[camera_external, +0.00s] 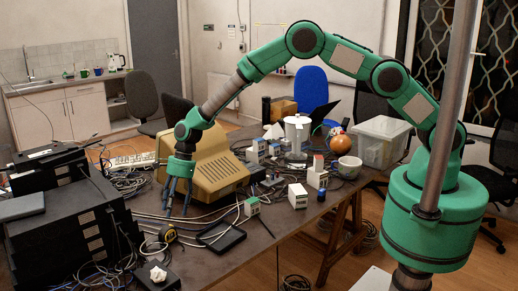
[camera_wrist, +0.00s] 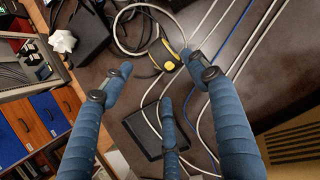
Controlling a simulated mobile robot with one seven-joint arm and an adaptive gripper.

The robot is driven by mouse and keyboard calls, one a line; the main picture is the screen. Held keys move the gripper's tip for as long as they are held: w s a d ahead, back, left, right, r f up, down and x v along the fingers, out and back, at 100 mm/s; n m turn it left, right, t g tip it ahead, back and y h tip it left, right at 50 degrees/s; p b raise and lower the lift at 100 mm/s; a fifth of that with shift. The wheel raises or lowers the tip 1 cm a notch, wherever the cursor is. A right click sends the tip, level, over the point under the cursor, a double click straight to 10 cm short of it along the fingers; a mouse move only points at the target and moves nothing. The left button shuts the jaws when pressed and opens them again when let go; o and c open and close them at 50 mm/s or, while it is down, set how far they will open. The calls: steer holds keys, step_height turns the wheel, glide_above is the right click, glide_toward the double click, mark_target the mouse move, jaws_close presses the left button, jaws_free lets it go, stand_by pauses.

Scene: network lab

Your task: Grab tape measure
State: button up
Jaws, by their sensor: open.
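The black and yellow tape measure (camera_external: 167,233) lies on the dark table among cables, left of a flat black tray (camera_external: 232,238). In the wrist view, the tape measure (camera_wrist: 165,55) shows beyond my fingers, with pale cables around it. My gripper (camera_external: 178,211) points down above the table, a little above and beyond the tape measure in the external view. Its blue fingers are spread, and in the wrist view my gripper (camera_wrist: 157,78) is open and empty. The fingers do not visibly touch the tape measure.
Black equipment (camera_external: 75,225) stands at the left, and a beige monitor (camera_external: 217,168) is close behind my gripper. A white crumpled object (camera_external: 158,274) sits on a black box at the front. Small boxes (camera_external: 298,196) stand to the right. Cables cross much of the table.

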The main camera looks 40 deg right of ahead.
mark_target(169, 228)
steer(key=shift+x, duration=2.2)
steer(key=shift+a+f, duration=0.1)
steer(key=shift+f, duration=0.05)
steer(key=shift+b+x, duration=0.6)
steer(key=shift+x, duration=1.85)
steer(key=shift+s, duration=0.1)
steer(key=shift+c, duration=0.3)
steer(key=c, duration=1.4)
steer(key=shift+c, duration=0.2)
steer(key=shift+r, duration=0.2)
